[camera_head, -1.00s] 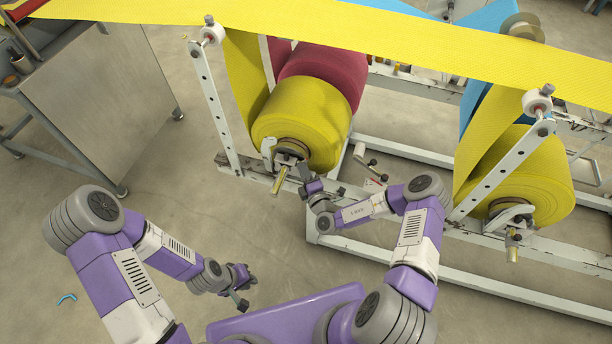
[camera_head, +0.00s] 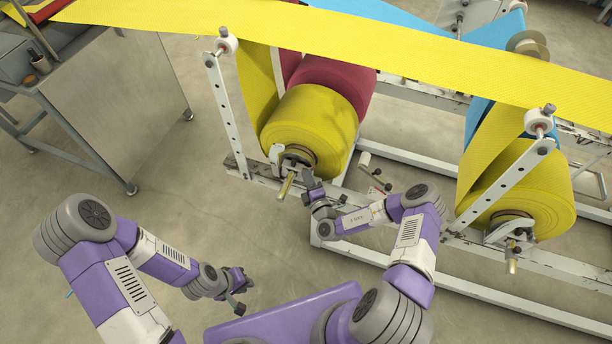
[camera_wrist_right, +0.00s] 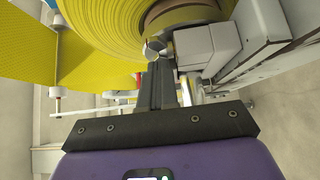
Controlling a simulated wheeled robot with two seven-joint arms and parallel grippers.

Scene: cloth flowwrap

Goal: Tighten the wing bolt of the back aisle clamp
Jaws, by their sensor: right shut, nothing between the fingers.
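A yellow roll (camera_head: 310,125) sits on a white frame, with a light-grey clamp (camera_head: 278,155) at its core end and a brass-coloured bolt or rod (camera_head: 287,184) pointing down from it. A round metal knob (camera_wrist_right: 153,50) shows at my fingertips in the right wrist view; I cannot tell whether they touch. My right gripper (camera_head: 311,181) is just right of the brass part, fingers together and empty; it also shows in the right wrist view (camera_wrist_right: 160,72). My left gripper (camera_head: 243,292) appears open and empty, low over the floor. A second clamp (camera_head: 512,230) is on the right yellow roll.
A red roll (camera_head: 335,80) stands behind the yellow one. A yellow web (camera_head: 330,35) spans overhead. The white frame rails (camera_head: 440,270) run right of my right arm. A metal cabinet (camera_head: 120,100) stands at the left. The floor between cabinet and frame is clear.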

